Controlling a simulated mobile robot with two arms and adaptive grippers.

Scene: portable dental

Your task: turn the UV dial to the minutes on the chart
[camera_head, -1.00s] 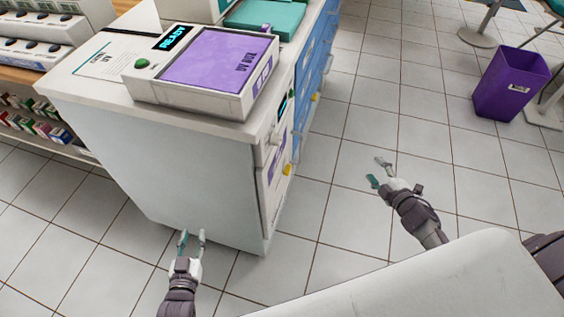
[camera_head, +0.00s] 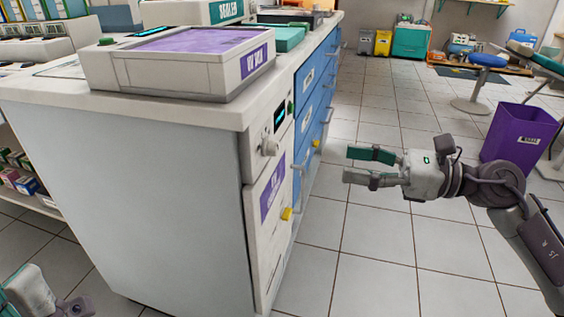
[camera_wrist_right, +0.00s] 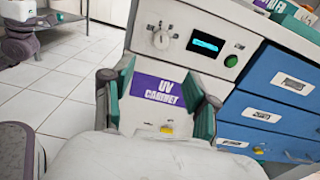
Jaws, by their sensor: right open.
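The UV dial (camera_head: 269,147) is a small pale knob on the upper front panel of the white UV cabinet (camera_head: 150,190). In the right wrist view the dial (camera_wrist_right: 160,39) sits left of a dark display (camera_wrist_right: 206,43) with cyan marks too small to read. My right gripper (camera_head: 348,165) is open and empty, to the right of the dial and apart from it. Its fingers frame the purple "UV CABINET" label (camera_wrist_right: 158,88) in the wrist view. My left gripper (camera_head: 35,292) shows only partly at the lower left; its fingertips are hidden. No readable chart shows.
A green button (camera_wrist_right: 231,61) sits right of the display. A yellow knob (camera_head: 286,213) is on the cabinet door. A UV box (camera_head: 180,75) stands on top. Blue drawers (camera_head: 310,95) with handles continue beyond. A purple bin (camera_head: 515,135) stands right; floor between is free.

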